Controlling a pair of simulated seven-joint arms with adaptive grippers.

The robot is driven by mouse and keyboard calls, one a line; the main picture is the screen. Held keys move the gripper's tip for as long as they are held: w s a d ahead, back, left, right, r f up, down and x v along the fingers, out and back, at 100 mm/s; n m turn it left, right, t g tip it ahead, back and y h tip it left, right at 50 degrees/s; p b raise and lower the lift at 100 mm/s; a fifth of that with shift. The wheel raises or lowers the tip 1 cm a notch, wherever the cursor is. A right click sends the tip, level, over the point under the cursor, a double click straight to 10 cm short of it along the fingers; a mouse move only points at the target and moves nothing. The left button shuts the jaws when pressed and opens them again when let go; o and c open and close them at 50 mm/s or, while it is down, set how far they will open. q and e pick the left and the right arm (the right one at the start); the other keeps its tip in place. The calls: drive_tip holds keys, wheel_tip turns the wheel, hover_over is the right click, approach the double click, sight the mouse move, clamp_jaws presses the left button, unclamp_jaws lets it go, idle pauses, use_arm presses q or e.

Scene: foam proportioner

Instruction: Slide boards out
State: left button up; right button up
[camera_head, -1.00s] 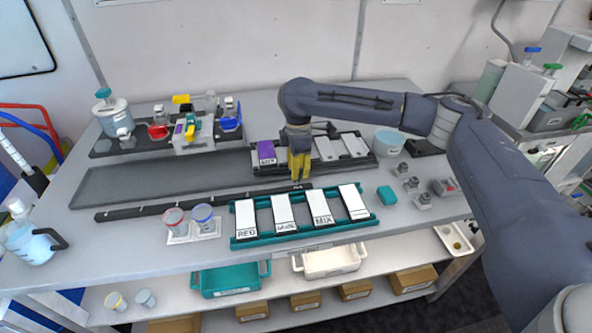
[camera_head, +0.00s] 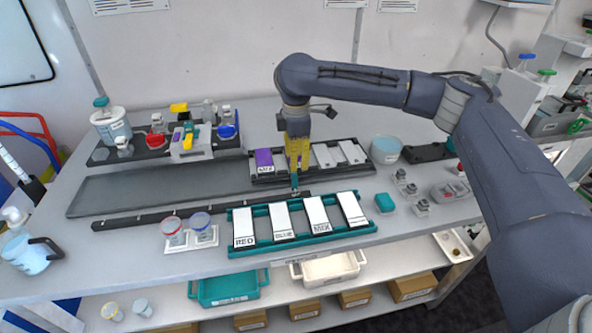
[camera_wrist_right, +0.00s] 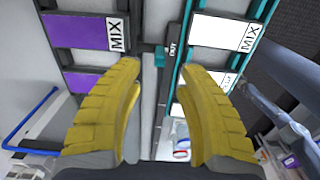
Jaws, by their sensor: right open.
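A teal rack (camera_head: 236,251) at the front holds several white boards, including one marked RED (camera_head: 244,226) and one marked MIX (camera_head: 350,208). A black rack (camera_head: 268,180) behind it holds a purple board (camera_head: 264,158) and pale boards (camera_head: 352,151). My right gripper (camera_head: 295,185) points down between the racks, hiding part of the black rack. In the right wrist view its yellow fingers (camera_wrist_right: 160,75) are open and empty. A small teal block (camera_wrist_right: 160,57) beside an OUT label lies beyond and between the fingertips. Purple boards (camera_wrist_right: 75,32) are left of them, white boards (camera_wrist_right: 222,30) right.
A long black rail (camera_head: 150,217) runs left from the gripper. The dark strip (camera_head: 150,188) behind it is bare. Two cups (camera_head: 201,224) stand left of the teal rack; a teal block (camera_head: 385,202) and small fittings (camera_head: 407,187) lie right.

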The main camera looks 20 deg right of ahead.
drive_tip(key=shift+r, duration=2.4)
